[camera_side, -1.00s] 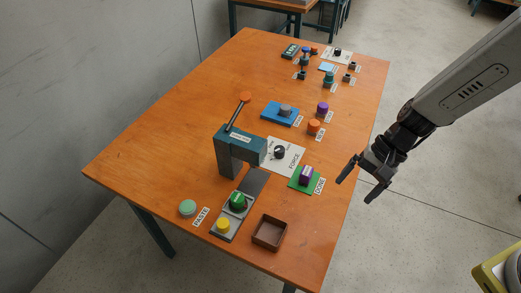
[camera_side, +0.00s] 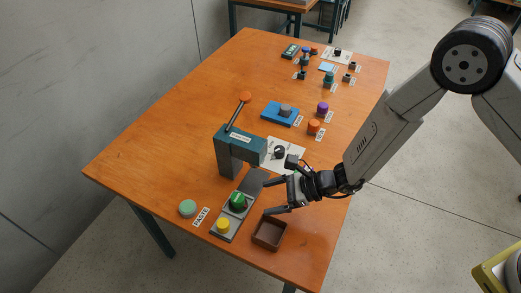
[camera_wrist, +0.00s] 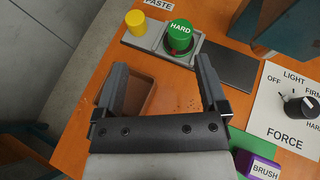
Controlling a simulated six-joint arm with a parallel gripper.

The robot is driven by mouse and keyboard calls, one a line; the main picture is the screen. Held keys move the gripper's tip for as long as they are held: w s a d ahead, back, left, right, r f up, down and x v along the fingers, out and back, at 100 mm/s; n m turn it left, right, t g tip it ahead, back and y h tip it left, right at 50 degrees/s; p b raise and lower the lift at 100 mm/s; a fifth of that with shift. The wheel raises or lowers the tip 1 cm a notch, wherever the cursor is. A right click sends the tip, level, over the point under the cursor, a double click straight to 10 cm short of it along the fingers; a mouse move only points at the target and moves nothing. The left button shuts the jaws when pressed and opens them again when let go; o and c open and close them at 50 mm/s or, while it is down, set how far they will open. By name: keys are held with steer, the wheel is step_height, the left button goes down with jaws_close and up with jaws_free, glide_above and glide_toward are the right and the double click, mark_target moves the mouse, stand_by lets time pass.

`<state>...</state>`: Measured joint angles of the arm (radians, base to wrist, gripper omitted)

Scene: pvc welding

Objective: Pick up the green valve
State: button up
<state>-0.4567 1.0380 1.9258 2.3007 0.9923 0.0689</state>
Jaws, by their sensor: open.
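The green valve (camera_side: 238,202) is a short green cylinder on a grey plate (camera_side: 221,237), near the front of the orange table. In the wrist view the green valve (camera_wrist: 180,35) carries the word HARD, with a little red showing at its base. My gripper (camera_side: 266,197) is open and empty, to the right of the valve in the side view and apart from it. In the wrist view my gripper (camera_wrist: 162,64) has its fingers spread, with the valve beyond the fingertips.
A yellow cylinder (camera_side: 222,225) sits beside the valve on the plate. A teal press (camera_side: 226,158) with an orange-knobbed lever stands just behind. A brown open box (camera_side: 257,241) lies below my gripper. The FORCE dial (camera_wrist: 297,107) and purple BRUSH block (camera_wrist: 250,160) are close by.

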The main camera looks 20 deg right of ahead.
mark_target(239, 198)
steer(key=shift+w+a+f+m+t, duration=0.25)
steer(key=shift+w+f+m+t, duration=0.2)
steer(key=shift+f+m+t, duration=0.25)
steer(key=shift+w+a+f+m+t, duration=0.2)
steer(key=shift+w+f+m+t, duration=0.25)
steer(key=shift+f+m, duration=0.35)
steer(key=shift+x, duration=1.25)
steer(key=shift+w+a+f, duration=0.1)
steer(key=shift+a, duration=0.05)
steer(key=shift+x, duration=2.4)
steer(key=shift+f, duration=0.15)
jaws_close()
